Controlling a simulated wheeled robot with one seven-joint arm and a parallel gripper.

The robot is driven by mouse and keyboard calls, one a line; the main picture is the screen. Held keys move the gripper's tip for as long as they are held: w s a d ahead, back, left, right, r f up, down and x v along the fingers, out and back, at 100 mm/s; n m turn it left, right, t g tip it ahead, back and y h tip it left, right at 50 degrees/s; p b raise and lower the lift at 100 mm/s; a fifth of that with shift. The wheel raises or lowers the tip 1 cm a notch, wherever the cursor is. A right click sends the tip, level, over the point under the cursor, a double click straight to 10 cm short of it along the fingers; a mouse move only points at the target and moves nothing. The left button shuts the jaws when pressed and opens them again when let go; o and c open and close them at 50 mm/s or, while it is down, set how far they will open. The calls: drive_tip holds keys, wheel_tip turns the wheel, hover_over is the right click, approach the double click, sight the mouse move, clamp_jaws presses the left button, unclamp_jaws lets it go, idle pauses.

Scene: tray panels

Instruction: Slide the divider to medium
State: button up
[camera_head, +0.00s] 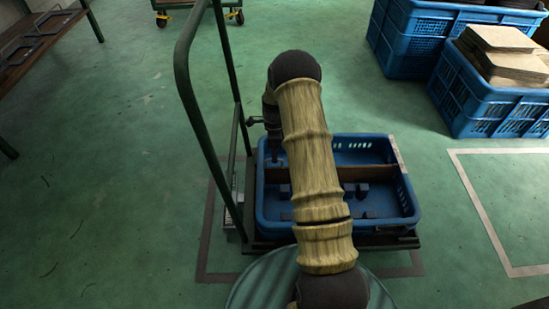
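A blue tray (409,200) sits on a low cart, right of the picture's middle. A brown divider (368,173) stands across the tray. My arm hides its middle; its right part shows near the tray's right wall. My gripper (274,152) hangs behind my arm, a dark shape over the tray's back left corner, left of the visible divider. Its fingers are too small and dark to make out, and I cannot tell whether it touches anything.
The cart's green handle (187,85) rises close to the left of my arm. Several dark blocks (368,213) lie in the tray. Blue crates (475,105) stand at the back right. A shelf (45,40) is at the far left. The green floor between is clear.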

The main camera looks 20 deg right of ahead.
drive_tip(key=shift+s+f, duration=0.1)
drive_tip(key=shift+f, duration=0.4)
drive_tip(key=shift+c, duration=0.4)
clamp_jaws()
